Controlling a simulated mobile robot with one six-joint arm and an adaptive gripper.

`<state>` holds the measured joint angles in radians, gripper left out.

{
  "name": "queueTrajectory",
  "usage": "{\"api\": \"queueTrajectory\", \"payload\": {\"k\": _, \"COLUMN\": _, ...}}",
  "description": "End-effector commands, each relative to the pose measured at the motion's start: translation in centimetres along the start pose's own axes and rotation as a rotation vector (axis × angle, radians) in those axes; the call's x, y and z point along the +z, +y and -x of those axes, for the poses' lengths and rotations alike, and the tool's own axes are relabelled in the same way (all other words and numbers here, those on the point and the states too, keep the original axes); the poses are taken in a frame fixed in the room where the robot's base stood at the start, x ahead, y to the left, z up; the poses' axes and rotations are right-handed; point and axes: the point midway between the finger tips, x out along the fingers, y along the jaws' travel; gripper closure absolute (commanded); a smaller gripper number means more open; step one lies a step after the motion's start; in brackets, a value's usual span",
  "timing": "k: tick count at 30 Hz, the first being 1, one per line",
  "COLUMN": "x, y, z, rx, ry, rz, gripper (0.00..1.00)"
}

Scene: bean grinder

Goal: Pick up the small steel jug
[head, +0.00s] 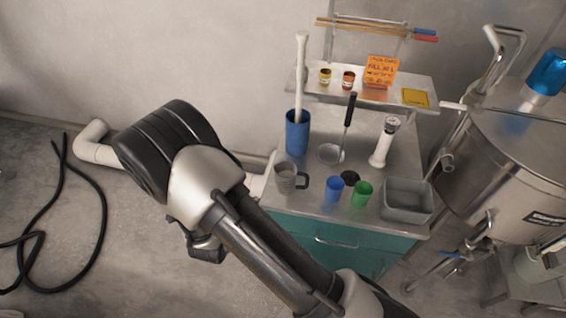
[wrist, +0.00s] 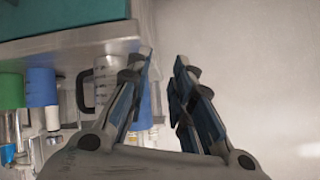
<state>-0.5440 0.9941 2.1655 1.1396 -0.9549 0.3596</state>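The small steel jug (head: 284,179) stands upright at the near left corner of the steel worktop, its black handle toward the right. In the wrist view the jug (wrist: 102,73) shows left of my fingers, partly hidden behind the left finger, with measuring marks on its side. My gripper (head: 207,250) hangs left of the worktop, apart from the jug, mostly hidden by my arm in the head view. In the wrist view my gripper (wrist: 165,68) is open, with an empty gap between the fingertips.
Blue (head: 335,189) and green (head: 362,193) cups stand right of the jug. A tall blue container (head: 297,134) holding a white stick is behind it. A grey bin (head: 407,204) sits at the right, beside a large steel vessel (head: 515,165). Floor left of the cabinet is mostly free, with a black hose (head: 101,215).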

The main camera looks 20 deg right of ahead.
Motion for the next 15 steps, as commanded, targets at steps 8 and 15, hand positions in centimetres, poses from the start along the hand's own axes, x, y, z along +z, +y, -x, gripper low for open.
{"api": "queueTrajectory", "payload": {"k": 8, "x": 0.1, "y": 10.5, "z": 0.7, "rx": 0.087, "ry": 0.443, "rz": 0.17, "gripper": 0.79}}
{"api": "queueTrajectory", "payload": {"k": 15, "x": -0.9, "y": 13.7, "z": 2.5, "rx": 0.072, "ry": 0.631, "rz": 0.263, "gripper": 0.79}}
